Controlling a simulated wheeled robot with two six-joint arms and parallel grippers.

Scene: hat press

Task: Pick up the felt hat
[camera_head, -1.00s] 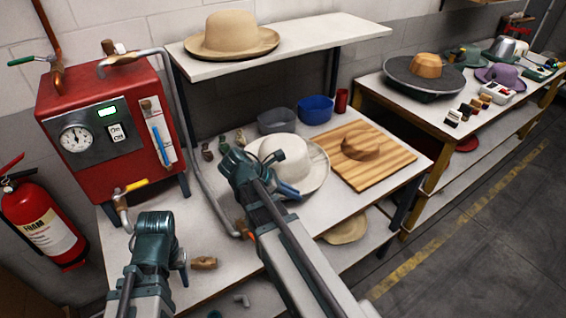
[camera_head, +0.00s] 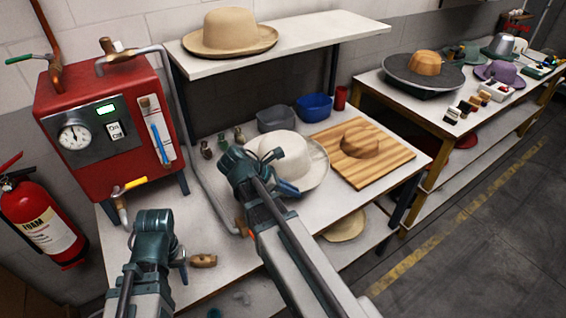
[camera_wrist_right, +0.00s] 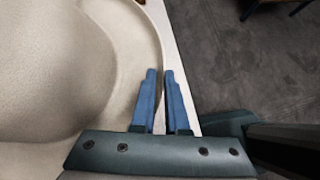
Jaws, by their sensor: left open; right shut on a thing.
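The cream felt hat (camera_head: 287,147) sits crown up over the white table, left of the wooden board. My right gripper (camera_head: 288,188) is at the near edge of its brim. In the right wrist view, the blue fingers (camera_wrist_right: 163,98) are shut on the brim edge of the hat (camera_wrist_right: 85,65). My right arm hides part of the hat's near left side. I cannot tell whether the hat is clear of the table. My left gripper (camera_head: 183,264) is open and empty over the table's front left, close to a wooden handle (camera_head: 203,261).
A wooden board (camera_head: 395,165) with a wooden hat block (camera_head: 360,145) lies right of the hat. Grey (camera_head: 277,119) and blue (camera_head: 314,107) bowls stand behind it. A tan hat (camera_head: 230,33) rests on the shelf above. The red steamer (camera_head: 105,165) stands at left.

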